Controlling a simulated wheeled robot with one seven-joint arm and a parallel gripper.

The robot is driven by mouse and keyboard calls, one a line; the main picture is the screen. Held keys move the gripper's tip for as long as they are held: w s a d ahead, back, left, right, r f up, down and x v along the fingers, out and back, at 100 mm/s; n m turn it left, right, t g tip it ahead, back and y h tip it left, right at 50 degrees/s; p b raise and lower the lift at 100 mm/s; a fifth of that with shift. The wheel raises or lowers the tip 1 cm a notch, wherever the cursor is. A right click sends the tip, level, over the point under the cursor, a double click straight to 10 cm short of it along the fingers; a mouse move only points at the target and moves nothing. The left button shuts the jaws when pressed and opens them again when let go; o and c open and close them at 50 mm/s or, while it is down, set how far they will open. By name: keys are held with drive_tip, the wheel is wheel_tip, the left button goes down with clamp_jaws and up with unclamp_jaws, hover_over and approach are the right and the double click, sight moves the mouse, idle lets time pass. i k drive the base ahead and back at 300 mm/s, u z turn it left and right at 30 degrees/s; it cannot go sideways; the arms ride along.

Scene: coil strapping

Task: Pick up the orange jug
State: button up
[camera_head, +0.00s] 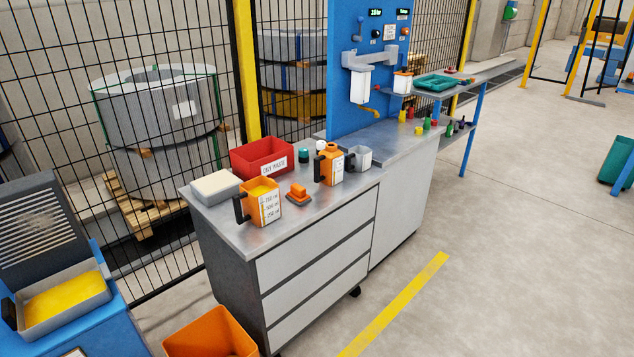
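An orange jug (263,201) with a black handle on its left and a white label with marks stands upright near the left front of the grey cabinet top (229,228). My gripper is not in view.
Near the jug are a pale block (215,187), a red bin (262,156), a small orange item (298,194), a teal jar (304,155) and a grey cup (358,157). An orange bin (210,335) stands below the cabinet.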

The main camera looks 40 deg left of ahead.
sight(260, 196)
drive_tip(key=u, duration=0.45)
drive_tip(key=i, duration=1.5)
drive_tip(key=u, duration=1.65)
drive_tip(key=i, duration=0.85)
drive_tip(key=u, duration=1.15)
drive_tip(key=i, duration=0.4)
drive_tip(key=u, duration=0.25)
